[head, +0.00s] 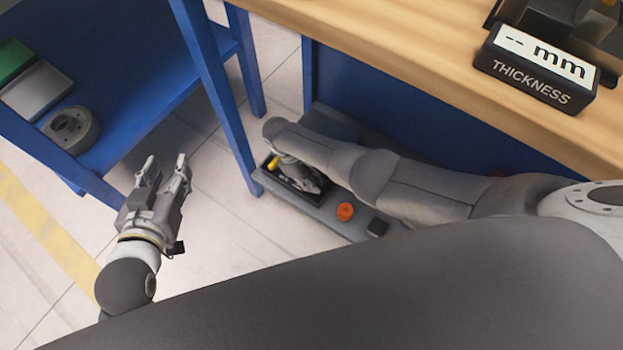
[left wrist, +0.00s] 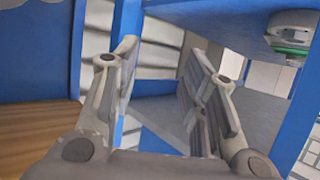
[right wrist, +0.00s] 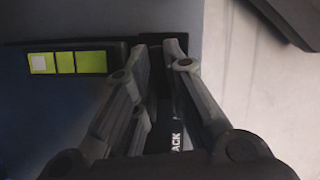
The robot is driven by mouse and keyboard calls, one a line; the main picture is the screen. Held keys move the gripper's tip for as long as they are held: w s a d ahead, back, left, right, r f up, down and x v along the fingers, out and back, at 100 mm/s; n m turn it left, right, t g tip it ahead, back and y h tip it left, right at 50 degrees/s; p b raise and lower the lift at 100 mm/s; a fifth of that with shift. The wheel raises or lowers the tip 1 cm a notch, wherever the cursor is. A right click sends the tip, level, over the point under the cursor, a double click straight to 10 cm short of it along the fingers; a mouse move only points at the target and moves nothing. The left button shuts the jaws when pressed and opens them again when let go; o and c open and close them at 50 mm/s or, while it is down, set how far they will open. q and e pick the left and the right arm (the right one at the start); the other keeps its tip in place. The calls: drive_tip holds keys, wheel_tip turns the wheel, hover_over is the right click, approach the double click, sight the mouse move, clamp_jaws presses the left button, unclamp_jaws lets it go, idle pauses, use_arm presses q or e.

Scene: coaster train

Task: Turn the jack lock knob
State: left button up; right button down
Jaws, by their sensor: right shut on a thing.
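My right gripper (head: 312,184) reaches down at the dark tray-like unit (head: 286,184) on the low grey base under the bench. In the right wrist view my right gripper (right wrist: 158,48) is shut on a narrow dark piece (right wrist: 155,68), which appears to be the jack lock knob. White letters reading "JACK" (right wrist: 175,140) show between the fingers. The knob's shape and turn angle are mostly hidden by the fingers. My left gripper (head: 168,170) is open and empty above the floor; it also shows open in the left wrist view (left wrist: 165,60).
An orange round knob (head: 345,211) and a small black block (head: 377,227) sit on the base. Yellow-green squares (right wrist: 67,62) lie beside my right gripper. A blue shelf (head: 140,110) with a grey ring (head: 70,128) is at left. The wooden bench (head: 400,50) carries a thickness display (head: 540,65).

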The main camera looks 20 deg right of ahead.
use_arm(q)
drive_tip(key=shift+s+a+f+g+y+p, duration=0.2)
drive_tip(key=shift+s+a+f+g, duration=0.1)
drive_tip(key=shift+s+f+g, duration=0.45)
drive_tip(key=shift+s+a+f+g+y+p, duration=0.25)
drive_tip(key=shift+s+f+g, duration=0.25)
drive_tip(key=shift+f, duration=0.45)
use_arm(e)
drive_tip(key=shift+n+t, duration=0.3)
drive_tip(key=shift+n, duration=0.6)
use_arm(q)
drive_tip(key=shift+a, duration=0.1)
use_arm(e)
drive_tip(key=c, duration=1.5)
unclamp_jaws()
drive_tip(key=shift+r, duration=0.1)
drive_tip(key=v, duration=1.2)
drive_tip(key=shift+a, duration=0.25)
drive_tip(key=shift+s+f, duration=0.1)
drive_tip(key=shift+f, duration=0.1)
